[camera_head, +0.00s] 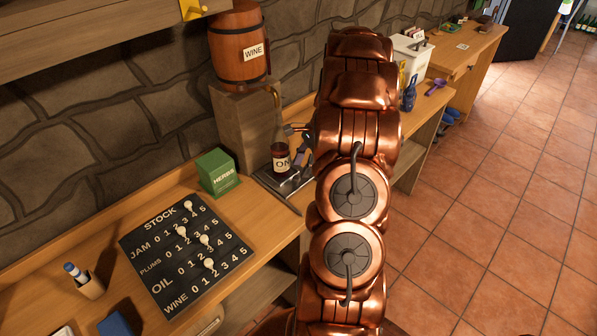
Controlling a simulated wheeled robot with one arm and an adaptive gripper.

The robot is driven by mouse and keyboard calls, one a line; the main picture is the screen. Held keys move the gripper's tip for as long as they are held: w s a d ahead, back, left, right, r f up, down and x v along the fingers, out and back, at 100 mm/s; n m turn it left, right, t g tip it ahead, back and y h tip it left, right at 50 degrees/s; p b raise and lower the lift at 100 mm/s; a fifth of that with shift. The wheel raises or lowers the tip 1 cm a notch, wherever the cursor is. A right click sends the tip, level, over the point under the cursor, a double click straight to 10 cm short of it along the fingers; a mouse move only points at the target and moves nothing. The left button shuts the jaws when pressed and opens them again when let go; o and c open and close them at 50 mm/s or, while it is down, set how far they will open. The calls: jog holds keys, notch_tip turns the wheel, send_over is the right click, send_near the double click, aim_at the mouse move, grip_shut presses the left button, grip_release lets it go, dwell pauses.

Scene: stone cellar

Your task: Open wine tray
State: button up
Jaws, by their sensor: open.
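A wooden barrel (238,45) labelled WINE stands at the back on a stone block (243,115). A spout from the barrel reaches over a dark bottle (281,150), which has a white label partly readable as "ON". The bottle stands on a dark metal tray (268,180) at the bench's edge. My gripper (296,128) is mostly hidden behind my copper arm. What shows of it is dark metal just right of the bottle, open. I cannot tell whether it touches anything.
A green HERBS box (217,172) stands left of the tray. A black STOCK board (185,250) with white pegs lies on the wooden bench. A white box (411,58) and a blue bottle (409,94) stand beyond my arm. The tiled floor (500,200) at right is clear.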

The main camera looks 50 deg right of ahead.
aim_at(297, 177)
jog(key=shift+p+x, duration=0.4)
jog(key=shift+x, duration=1.5)
jog(key=shift+c, duration=0.3)
grip_shut()
